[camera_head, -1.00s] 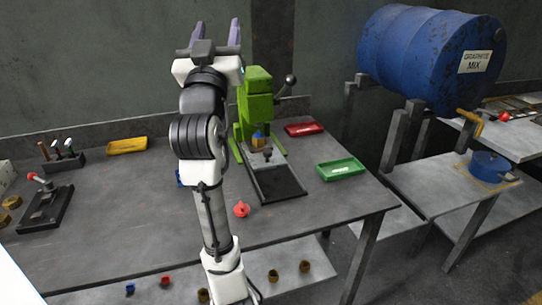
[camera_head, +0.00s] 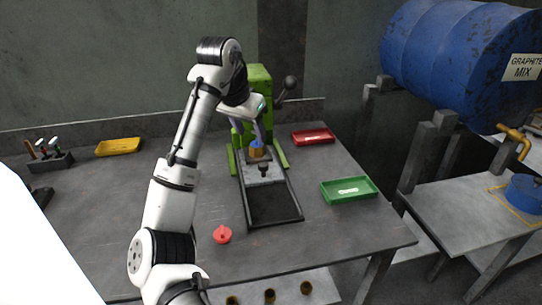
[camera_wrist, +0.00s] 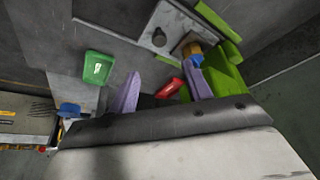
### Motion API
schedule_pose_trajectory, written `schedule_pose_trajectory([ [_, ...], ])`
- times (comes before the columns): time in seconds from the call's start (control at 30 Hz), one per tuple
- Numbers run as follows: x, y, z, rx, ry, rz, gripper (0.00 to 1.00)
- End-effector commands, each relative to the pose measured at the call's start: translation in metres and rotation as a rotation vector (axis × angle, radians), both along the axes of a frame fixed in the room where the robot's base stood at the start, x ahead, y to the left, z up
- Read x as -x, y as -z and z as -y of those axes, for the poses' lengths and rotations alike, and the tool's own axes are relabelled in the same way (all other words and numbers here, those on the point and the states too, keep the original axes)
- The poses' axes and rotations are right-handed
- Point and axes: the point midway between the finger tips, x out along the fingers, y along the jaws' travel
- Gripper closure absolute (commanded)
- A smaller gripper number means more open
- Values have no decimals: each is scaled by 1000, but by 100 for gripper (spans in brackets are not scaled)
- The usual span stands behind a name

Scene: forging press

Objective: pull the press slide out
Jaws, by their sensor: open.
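The green press (camera_head: 258,82) stands at the back of the table, with green legs on each side. Its pale slide plate (camera_head: 252,172) lies on a dark rail bed (camera_head: 272,206) that runs toward the front. A dark upright knob (camera_head: 264,169) stands on the slide; it also shows in the wrist view (camera_wrist: 158,38). A brass block with a blue top (camera_head: 257,151) sits behind the knob, under the press. My gripper (camera_head: 252,134) points down in front of the press, above and around the brass block's area. Contact cannot be told.
A green tray (camera_head: 373,194) and a red tray (camera_head: 322,135) lie right of the press. A red knobbed piece (camera_head: 222,234) lies left of the rail bed. The press lever ball (camera_head: 291,83) sticks out right.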

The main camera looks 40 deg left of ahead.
Motion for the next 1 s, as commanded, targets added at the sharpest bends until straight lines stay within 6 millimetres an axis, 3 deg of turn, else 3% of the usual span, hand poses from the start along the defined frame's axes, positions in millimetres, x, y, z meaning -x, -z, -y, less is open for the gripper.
schedule_pose_trajectory([
  [0.17,-8,20,0,3,2,-1,51],
  [0.63,-43,105,-3,1,-1,-1,51],
  [0.8,-50,121,-4,-1,-1,1,51],
  [1.0,-52,126,-4,-1,-1,2,51],
])
